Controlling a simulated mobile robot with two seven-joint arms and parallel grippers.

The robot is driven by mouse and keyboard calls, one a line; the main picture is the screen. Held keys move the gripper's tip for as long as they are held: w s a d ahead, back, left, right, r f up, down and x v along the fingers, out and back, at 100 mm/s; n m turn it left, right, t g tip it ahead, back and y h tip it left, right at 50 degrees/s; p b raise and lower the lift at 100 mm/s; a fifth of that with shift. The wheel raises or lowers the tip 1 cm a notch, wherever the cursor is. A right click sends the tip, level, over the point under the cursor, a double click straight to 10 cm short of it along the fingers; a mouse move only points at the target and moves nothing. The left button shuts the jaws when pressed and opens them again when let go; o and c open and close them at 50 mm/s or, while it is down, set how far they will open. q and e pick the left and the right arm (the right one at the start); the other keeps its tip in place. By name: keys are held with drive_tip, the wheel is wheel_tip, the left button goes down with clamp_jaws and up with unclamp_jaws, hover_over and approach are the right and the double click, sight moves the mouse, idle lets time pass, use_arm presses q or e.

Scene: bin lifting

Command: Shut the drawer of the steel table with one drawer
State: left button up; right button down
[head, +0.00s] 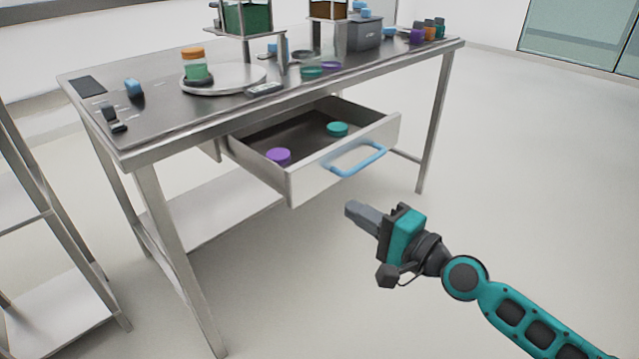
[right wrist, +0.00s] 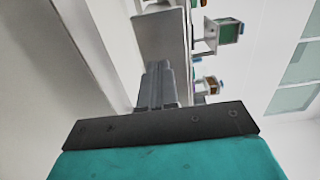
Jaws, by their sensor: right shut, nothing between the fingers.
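The steel table (head: 140,150) stands in the left and middle of the head view. Its one drawer (head: 345,172) is pulled out, with a blue handle (head: 354,160) on its front. A purple lid (head: 278,156) and a teal lid (head: 337,129) lie in the drawer. My right gripper (head: 352,211) is shut and empty, below and in front of the drawer front, apart from the handle. In the right wrist view its shut fingers (right wrist: 160,85) point towards the pale drawer front (right wrist: 162,48). My left gripper is out of view.
The tabletop carries a round tray (head: 225,88) with an orange-lidded jar (head: 194,66), a grey box (head: 364,35), stands and several small items. A metal rack (head: 55,235) stands at the left. The floor at the right is clear.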

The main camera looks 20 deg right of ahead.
sight(309, 183)
drive_tip(key=p+x, duration=0.1)
drive_tip(key=x, duration=0.7)
drive_tip(key=shift+w+a, duration=0.3)
drive_tip(key=shift+w, duration=0.35)
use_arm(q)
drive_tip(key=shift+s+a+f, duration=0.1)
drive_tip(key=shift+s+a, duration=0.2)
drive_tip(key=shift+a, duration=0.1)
use_arm(e)
drive_tip(key=shift+w, duration=0.1)
